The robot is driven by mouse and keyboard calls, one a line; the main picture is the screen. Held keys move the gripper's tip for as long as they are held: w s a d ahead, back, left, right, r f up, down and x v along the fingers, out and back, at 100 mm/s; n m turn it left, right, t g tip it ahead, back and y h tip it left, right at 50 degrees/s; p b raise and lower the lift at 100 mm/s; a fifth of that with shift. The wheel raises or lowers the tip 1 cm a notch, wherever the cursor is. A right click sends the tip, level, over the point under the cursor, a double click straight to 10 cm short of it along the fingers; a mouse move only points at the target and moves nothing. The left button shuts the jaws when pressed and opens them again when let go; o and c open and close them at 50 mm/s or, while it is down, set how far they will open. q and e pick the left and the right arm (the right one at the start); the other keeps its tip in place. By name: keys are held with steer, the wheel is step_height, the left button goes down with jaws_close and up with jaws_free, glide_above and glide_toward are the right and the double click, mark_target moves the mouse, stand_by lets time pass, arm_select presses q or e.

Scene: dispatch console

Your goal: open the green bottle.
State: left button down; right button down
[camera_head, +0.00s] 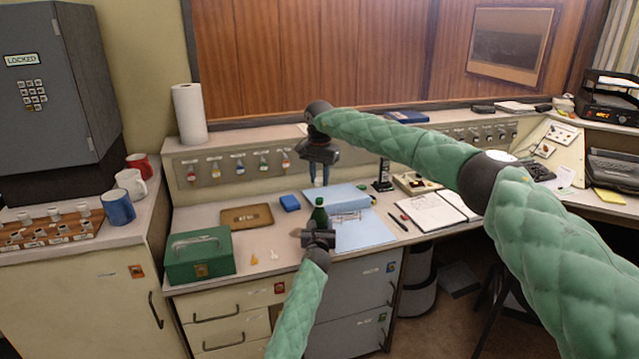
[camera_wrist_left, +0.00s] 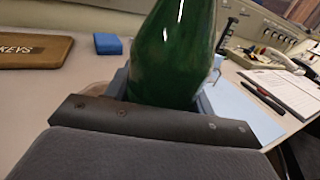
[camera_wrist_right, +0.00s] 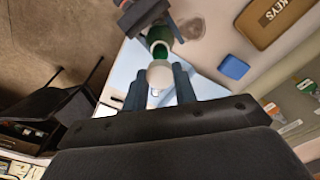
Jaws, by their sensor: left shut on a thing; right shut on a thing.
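The green bottle (camera_head: 319,214) stands upright at the front of the desk, and its body fills the top of the left wrist view (camera_wrist_left: 175,50). My left gripper (camera_head: 318,238) is shut around the lower part of the bottle. My right gripper (camera_head: 319,182) points down above the bottle, with a gap between its fingertips and the bottle's top. In the right wrist view a pale round cap (camera_wrist_right: 160,74) sits between the right fingers. The green bottle neck (camera_wrist_right: 160,40) shows beyond the cap, which looks separate from it.
A blue box (camera_head: 289,203), a KEYS tray (camera_head: 246,216) and a green cash box (camera_head: 200,255) stand to the left. Light-blue papers (camera_head: 365,233) lie behind and right of the bottle. An open notebook (camera_head: 430,211) lies farther right. Small yellow and white pieces lie near the front edge.

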arm_select(q)
steer(key=shift+c, duration=2.3)
jaws_free()
steer(key=shift+s, duration=0.1)
